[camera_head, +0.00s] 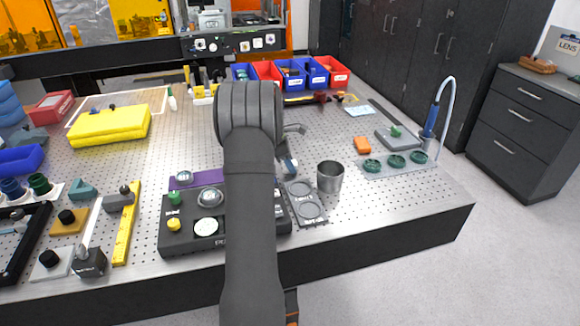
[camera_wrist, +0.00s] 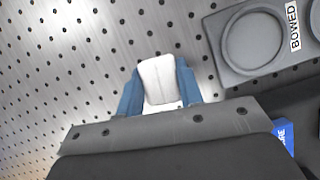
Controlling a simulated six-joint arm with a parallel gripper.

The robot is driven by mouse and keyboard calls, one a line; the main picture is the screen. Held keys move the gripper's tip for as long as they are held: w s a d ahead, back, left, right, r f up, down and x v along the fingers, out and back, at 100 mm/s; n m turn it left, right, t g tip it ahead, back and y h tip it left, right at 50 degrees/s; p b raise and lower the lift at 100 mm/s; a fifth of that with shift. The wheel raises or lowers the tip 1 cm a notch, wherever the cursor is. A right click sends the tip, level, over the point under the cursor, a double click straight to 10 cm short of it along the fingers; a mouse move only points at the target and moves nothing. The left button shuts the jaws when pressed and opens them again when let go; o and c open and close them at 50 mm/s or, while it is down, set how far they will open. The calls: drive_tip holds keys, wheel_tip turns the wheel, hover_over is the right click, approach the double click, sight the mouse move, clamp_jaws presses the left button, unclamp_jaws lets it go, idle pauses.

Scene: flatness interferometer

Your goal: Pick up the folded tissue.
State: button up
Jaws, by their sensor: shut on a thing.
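The folded tissue (camera_wrist: 158,80) is a small white pad in the wrist view. My gripper (camera_wrist: 157,88) has its blue fingers closed on the tissue's left and right sides. The tissue's lower end is hidden by my gripper body. In the head view my gripper (camera_head: 290,166) shows just right of my arm, above the perforated table and behind the grey two-well tray. The tissue is too small there to make out clearly. I cannot tell how high it is above the table.
A grey tray (camera_wrist: 231,72) with round wells, one labelled BOWED, lies right of my gripper in the wrist view. A metal cup (camera_head: 330,177) stands beside this tray. A black control box (camera_head: 180,243) sits front left. Perforated tabletop (camera_wrist: 60,60) is clear at left.

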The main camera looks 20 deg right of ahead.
drive_tip(key=shift+r, duration=0.5)
drive_tip(key=r, duration=0.3)
drive_tip(key=shift+s+d+r, duration=0.25)
drive_tip(key=shift+r, duration=0.1)
drive_tip(key=s+d+r, duration=0.6)
drive_tip(key=s+d, duration=0.1)
drive_tip(key=s, duration=0.1)
drive_tip(key=shift+s+r, duration=0.15)
drive_tip(key=shift+s, duration=0.1)
